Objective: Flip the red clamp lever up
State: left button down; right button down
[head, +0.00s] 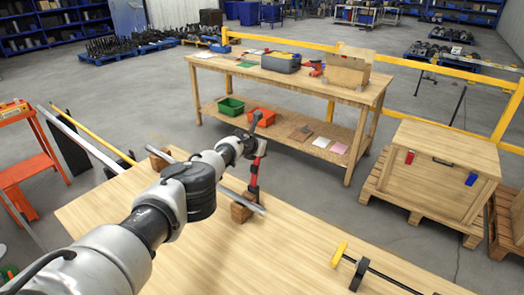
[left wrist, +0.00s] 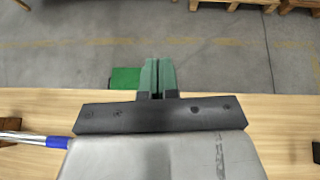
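A red bar-like part (head: 254,172), which looks like the red clamp lever, stands roughly upright above a wooden block (head: 241,208) on the near table, with black parts around it. Its upper end is close to the end of my left arm, and I cannot tell whether they touch. My left gripper (left wrist: 157,78) shows green fingers close together with only a thin dark line between them. Nothing is seen held. The red lever does not show in the left wrist view. My right gripper is not in view.
A metal bar (head: 238,196) runs across the block. A black rod with a yellow end (head: 340,254) lies at the near table's right. A workbench (head: 285,90) stands beyond, and a wooden crate (head: 440,185) with red and blue latches stands at right. The wrist view shows a blue-ended rod (left wrist: 57,142).

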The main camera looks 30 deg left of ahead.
pick_arm(q)
jog(key=shift+w+d+f, duration=0.1)
jog(key=shift+w+d, duration=0.05)
jog(key=shift+d, duration=0.1)
jog(key=shift+w+d+f+b, duration=0.1)
jog(key=shift+w+b, duration=0.2)
jog(key=shift+b, duration=0.05)
jog(key=shift+w+f+g, duration=0.15)
jog(key=shift+w+g, duration=0.15)
jog(key=shift+s+a+r, duration=0.2)
jog(key=shift+s+r, duration=0.05)
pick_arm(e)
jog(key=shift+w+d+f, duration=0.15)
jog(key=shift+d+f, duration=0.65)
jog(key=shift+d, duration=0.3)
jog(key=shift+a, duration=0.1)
